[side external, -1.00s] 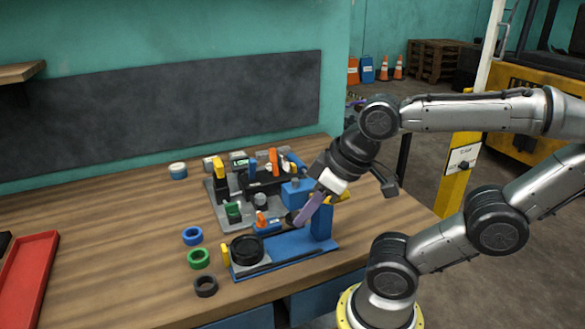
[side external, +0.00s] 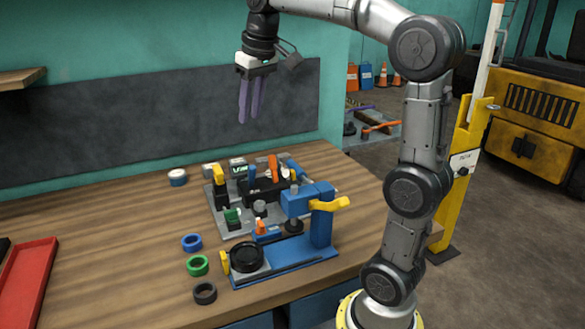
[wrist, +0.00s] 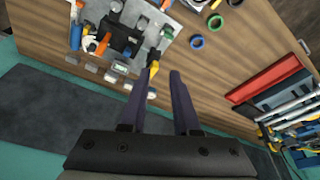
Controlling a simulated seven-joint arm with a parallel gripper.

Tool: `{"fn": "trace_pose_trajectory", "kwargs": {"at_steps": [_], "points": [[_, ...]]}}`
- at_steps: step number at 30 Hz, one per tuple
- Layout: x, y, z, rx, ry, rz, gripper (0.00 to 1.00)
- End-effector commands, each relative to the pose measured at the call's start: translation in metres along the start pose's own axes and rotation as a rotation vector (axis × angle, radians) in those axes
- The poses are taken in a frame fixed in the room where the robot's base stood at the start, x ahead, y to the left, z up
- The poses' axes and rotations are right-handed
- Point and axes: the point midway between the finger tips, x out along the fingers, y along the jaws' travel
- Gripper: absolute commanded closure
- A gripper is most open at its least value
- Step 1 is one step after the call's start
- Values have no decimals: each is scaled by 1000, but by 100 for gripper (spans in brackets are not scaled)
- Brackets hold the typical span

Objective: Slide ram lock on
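The blue press (side external: 322,228) stands upright near the right end of the bench, with a blue head and a yellow handle (side external: 328,204) on its right. A small orange slider (side external: 261,226) on a blue block sits beside the press base. I cannot tell for sure which part is the ram lock. My gripper (side external: 248,120) hangs high above the back of the bench, left of and well apart from the press, its purple fingers pointing down. In the wrist view my gripper (wrist: 161,74) is open, with a gap and nothing held between the fingers.
A grey fixture plate (side external: 219,222) with several coloured parts lies behind the press. A blue ring (side external: 191,242), a green ring (side external: 198,265) and a black ring (side external: 204,293) lie left of it. A red tray (side external: 28,275) is at far left. The left bench middle is clear.

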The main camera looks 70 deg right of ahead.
Motion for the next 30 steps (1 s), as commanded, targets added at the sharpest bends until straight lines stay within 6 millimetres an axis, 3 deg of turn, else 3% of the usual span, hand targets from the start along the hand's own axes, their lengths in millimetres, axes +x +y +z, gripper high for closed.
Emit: {"fn": "trace_pose_trajectory", "kwargs": {"at_steps": [3,7,12,15,18,21,26,30], "points": [[24,47,-38,99,-59,22,70],[58,105,-64,206,-120,38,70],[111,183,-73,342,-190,50,70],[137,215,-65,399,-228,49,70],[156,233,-54,438,-265,43,70],[161,243,-47,460,-276,43,70],[171,244,-43,463,-277,43,70],[192,243,-36,462,-279,42,70]]}}
